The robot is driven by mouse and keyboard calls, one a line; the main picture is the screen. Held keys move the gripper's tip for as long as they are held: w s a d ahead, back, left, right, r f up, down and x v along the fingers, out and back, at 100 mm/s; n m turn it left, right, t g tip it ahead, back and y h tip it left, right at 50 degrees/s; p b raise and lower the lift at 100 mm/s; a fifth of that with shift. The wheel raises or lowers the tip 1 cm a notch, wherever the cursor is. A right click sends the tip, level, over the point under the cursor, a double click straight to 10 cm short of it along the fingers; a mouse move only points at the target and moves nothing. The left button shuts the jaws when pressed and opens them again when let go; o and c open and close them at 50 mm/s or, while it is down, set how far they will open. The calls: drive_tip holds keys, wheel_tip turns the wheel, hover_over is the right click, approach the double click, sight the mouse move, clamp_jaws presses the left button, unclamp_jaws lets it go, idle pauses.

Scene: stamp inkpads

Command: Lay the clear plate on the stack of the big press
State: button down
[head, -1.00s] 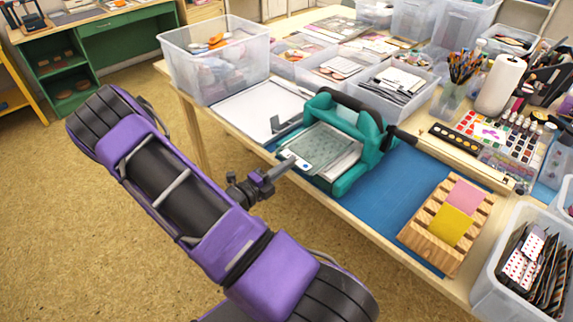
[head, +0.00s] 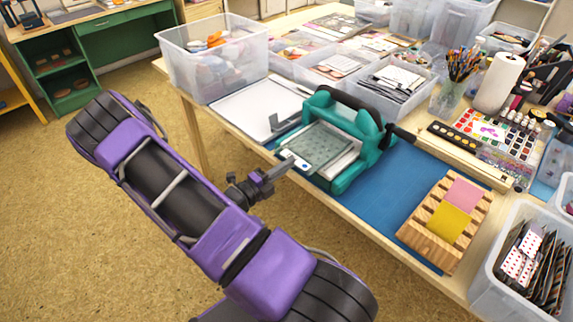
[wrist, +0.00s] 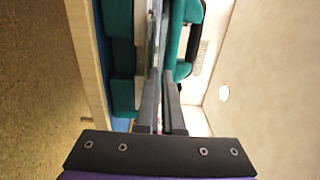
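The wrist view shows the plate edge-on (wrist: 157,45) between my fingers (wrist: 160,100). I cannot tell whether the plate touches the stack.
The press stands on a blue mat (head: 385,205) near the table's front edge. A wooden rack (head: 420,232) with yellow and pink pads is to its right. A white tray (head: 245,108) lies to its left. Plastic bins (head: 213,65) crowd the back.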

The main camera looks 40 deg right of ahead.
drive_tip(key=shift+f, duration=0.4)
idle(0.7)
drive_tip(key=c, duration=1)
unclamp_jaws()
drive_tip(key=a, duration=0.5)
drive_tip(key=shift+s+p, duration=0.2)
drive_tip(key=shift+p, duration=0.2)
drive_tip(key=shift+a, duration=0.15)
